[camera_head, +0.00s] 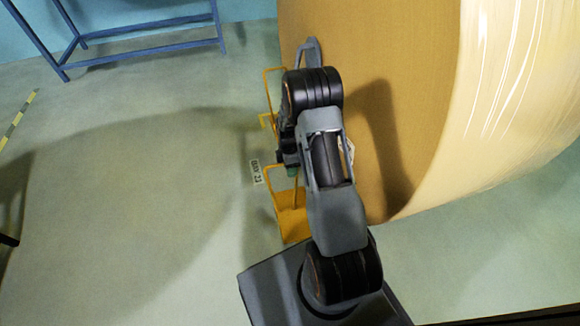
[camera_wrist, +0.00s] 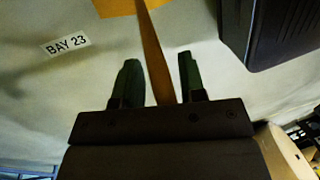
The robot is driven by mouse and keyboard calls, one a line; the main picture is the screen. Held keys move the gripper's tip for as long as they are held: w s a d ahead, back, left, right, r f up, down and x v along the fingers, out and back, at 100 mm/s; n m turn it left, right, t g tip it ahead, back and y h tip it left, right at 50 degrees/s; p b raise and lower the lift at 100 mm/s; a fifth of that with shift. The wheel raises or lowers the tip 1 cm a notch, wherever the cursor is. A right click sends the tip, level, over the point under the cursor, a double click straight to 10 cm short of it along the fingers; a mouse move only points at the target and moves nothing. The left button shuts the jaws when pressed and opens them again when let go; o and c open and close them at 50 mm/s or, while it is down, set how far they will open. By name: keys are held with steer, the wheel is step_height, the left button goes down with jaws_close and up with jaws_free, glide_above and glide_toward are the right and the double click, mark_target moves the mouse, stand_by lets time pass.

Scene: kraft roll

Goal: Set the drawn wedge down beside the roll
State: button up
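The large kraft roll (camera_head: 410,60) fills the upper right of the head view, its brown flat end facing left and its wrapped side shiny. An orange wedge (camera_head: 293,226) is on the floor by the roll's lower left edge, partly hidden by my arm. A second orange frame (camera_head: 268,84) shows higher up along the roll's left edge. In the wrist view an orange bar (camera_wrist: 153,50) runs from an orange plate (camera_wrist: 124,7) down between the green fingers of my gripper (camera_wrist: 160,80). Gaps show on both sides of the bar. I cannot tell its depth.
A BAY 23 label (camera_head: 256,172) lies on the floor left of the wedge, also in the wrist view (camera_wrist: 66,44). A blue metal stand (camera_head: 140,28) is at the upper left. Open floor (camera_head: 130,190) spreads left of the roll. A striped floor line (camera_head: 18,120) is at far left.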

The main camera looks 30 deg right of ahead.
steer(key=shift+o, duration=0.3)
steer(key=shift+a, duration=0.15)
step_height(320, 180, up, 29)
steer(key=a+m+t+p, duration=0.1)
steer(key=a+m+p, duration=0.15)
steer(key=p, duration=1.05)
steer(key=s+a+r+m+t+p, duration=0.1)
steer(key=s+r+m+p, duration=0.3)
steer(key=r, duration=0.7)
steer(key=s+a+r+m+t+p, duration=0.2)
steer(key=s+a+r+m+p, duration=0.2)
steer(key=s+r+p, duration=0.3)
steer(key=s+a+r+m+t+p, duration=0.1)
steer(key=s+a+r+m+p, duration=0.1)
steer(key=s+r+m+p, duration=0.3)
step_height(320, 180, up, 10)
steer(key=p, duration=0.4)
steer(key=shift+s+a+t, duration=0.35)
steer(key=shift+s+t, duration=0.05)
steer(key=shift+f, duration=0.15)
